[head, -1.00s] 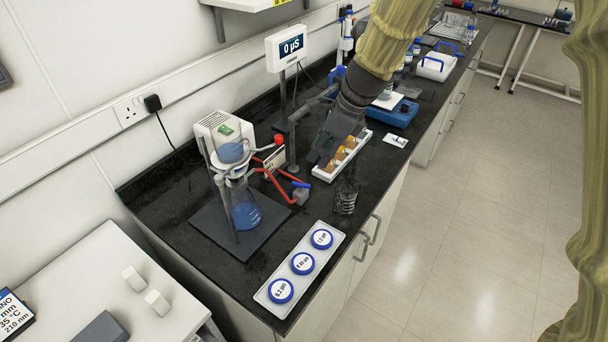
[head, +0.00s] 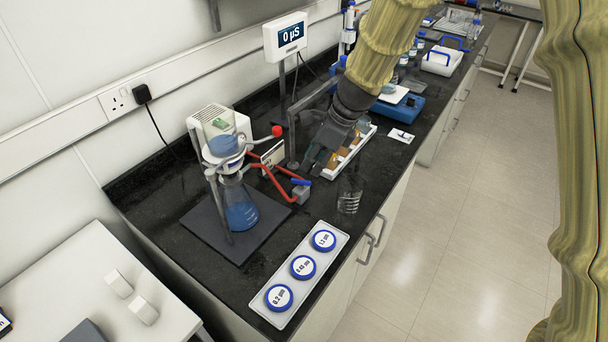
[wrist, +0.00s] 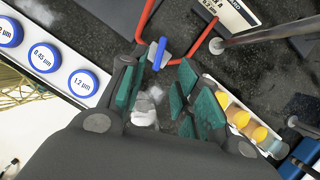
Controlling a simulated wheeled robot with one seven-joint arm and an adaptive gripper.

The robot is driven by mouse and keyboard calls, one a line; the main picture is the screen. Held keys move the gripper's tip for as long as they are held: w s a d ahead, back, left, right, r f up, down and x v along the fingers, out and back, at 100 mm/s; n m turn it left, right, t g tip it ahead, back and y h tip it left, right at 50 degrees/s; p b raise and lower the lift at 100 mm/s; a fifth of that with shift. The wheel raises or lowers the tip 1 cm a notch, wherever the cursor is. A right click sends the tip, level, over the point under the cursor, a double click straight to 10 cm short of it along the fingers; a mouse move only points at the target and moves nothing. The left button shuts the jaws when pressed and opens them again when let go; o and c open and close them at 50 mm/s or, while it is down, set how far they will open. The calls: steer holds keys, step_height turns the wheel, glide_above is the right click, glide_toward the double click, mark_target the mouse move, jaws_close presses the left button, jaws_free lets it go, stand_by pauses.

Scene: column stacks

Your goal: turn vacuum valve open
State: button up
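The vacuum valve (head: 302,193) is a small grey block with a blue lever (head: 301,182), on the dark bench at the end of the red tubing (head: 272,183). In the wrist view the blue lever (wrist: 159,53) stands lengthwise just beyond the fingertips, with red tube on both sides. My gripper (head: 309,166) is above and slightly right of the valve, pointing down at it. In the wrist view my gripper (wrist: 155,88) is open, its teal pads apart. A pale, see-through object (wrist: 147,105) shows between the fingers; I cannot tell whether they touch it.
The filter flask (head: 238,205) with blue liquid stands on a dark base left of the valve. A tray of blue-rimmed discs (head: 290,292) lies in front. A glass vessel (head: 350,195) stands close right of my gripper. A white rack (head: 335,172) is behind it.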

mark_target(302, 180)
steer(key=shift+p+x, duration=0.6)
steer(key=shift+x, duration=2.95)
jaws_close()
